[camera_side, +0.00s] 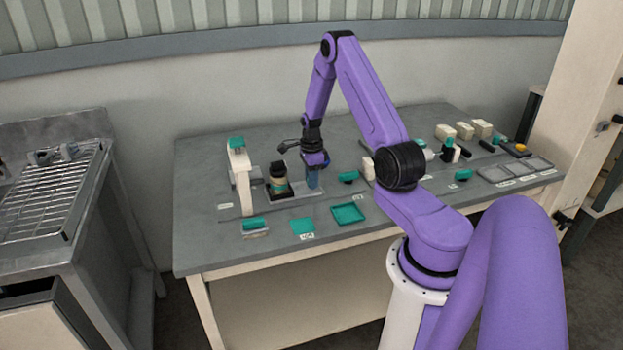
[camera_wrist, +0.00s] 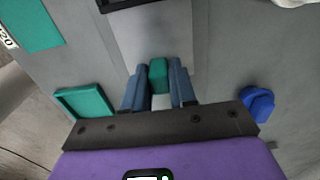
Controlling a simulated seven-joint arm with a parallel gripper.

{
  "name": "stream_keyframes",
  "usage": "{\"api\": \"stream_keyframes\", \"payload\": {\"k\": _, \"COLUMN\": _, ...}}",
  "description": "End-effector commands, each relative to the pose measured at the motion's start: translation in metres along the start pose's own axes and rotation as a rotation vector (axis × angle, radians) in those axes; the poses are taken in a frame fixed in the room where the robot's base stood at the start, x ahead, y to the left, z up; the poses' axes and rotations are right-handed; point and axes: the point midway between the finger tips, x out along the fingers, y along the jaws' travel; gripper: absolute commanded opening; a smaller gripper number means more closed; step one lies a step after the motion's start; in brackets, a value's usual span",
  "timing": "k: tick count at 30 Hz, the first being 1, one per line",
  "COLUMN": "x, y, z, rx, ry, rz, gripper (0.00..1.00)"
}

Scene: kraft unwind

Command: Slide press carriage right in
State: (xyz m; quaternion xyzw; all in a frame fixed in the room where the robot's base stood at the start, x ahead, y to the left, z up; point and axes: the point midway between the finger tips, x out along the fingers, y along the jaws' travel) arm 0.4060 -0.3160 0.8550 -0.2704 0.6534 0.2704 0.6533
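The press (camera_side: 240,178) is a pale upright with a green top at the left of the bench. To its right, a grey carriage plate (camera_side: 297,194) carries a dark block with a tan top (camera_side: 279,180). My gripper (camera_side: 312,184) points down at the right end of the plate. In the wrist view, a green handle (camera_wrist: 158,74) sits between the two blue fingertips, which appear to touch it on both sides. The plate (camera_wrist: 165,38) runs up from the handle to a dark edge of the block (camera_wrist: 130,3). The fingers hide the handle in the side view.
A green tray (camera_side: 348,213) and a green flat pad (camera_side: 303,226) lie at the bench's front. A blue piece (camera_wrist: 258,101) is at the right in the wrist view. Grey trays (camera_side: 515,168) lie far right.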

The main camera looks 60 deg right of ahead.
Motion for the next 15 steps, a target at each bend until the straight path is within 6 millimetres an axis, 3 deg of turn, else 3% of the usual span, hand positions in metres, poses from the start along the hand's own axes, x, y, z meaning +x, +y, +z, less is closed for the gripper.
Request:
{"api": "stream_keyframes", "payload": {"k": 4, "x": 0.0, "y": 0.0, "z": 0.004, "rx": -0.002, "ry": 0.0, "rz": 0.0, "gripper": 0.0}}
{"api": "stream_keyframes", "payload": {"k": 11, "x": -0.001, "y": 0.0, "z": 0.035, "rx": -0.006, "ry": 0.0, "rz": -0.002, "gripper": 0.0}}
{"api": "stream_keyframes", "payload": {"k": 15, "x": -0.001, "y": 0.0, "z": 0.04, "rx": -0.001, "ry": 0.0, "rz": -0.001, "gripper": 0.0}}
